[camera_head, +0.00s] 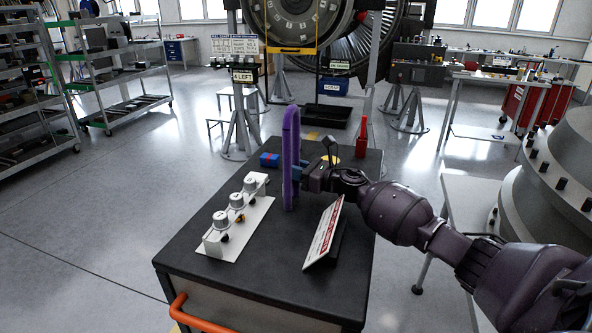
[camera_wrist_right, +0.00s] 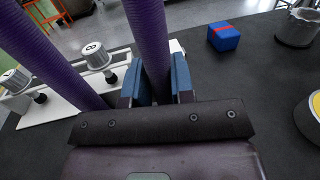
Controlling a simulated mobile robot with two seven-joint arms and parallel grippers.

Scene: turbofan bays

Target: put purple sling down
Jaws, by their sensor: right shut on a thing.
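The purple sling (camera_head: 290,150) is a tall, narrow upright loop over the dark cart top (camera_head: 195,262). My right gripper (camera_head: 300,174) comes in from the right and is shut on one side of the sling. In the right wrist view the sling (camera_wrist_right: 148,40) passes between the blue finger pads of the gripper (camera_wrist_right: 158,82). Its other side runs down at the left of that view. The sling's lower end is close to the cart top; I cannot tell whether it touches. My left gripper is not in view.
A white rack with several silver-capped pieces (camera_head: 257,215) stands left of the sling. A tilted white sign (camera_head: 324,234) stands in front. A blue box with a red band (camera_head: 269,160), a red bottle (camera_head: 362,138) and a grey container (camera_wrist_right: 297,26) are behind.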

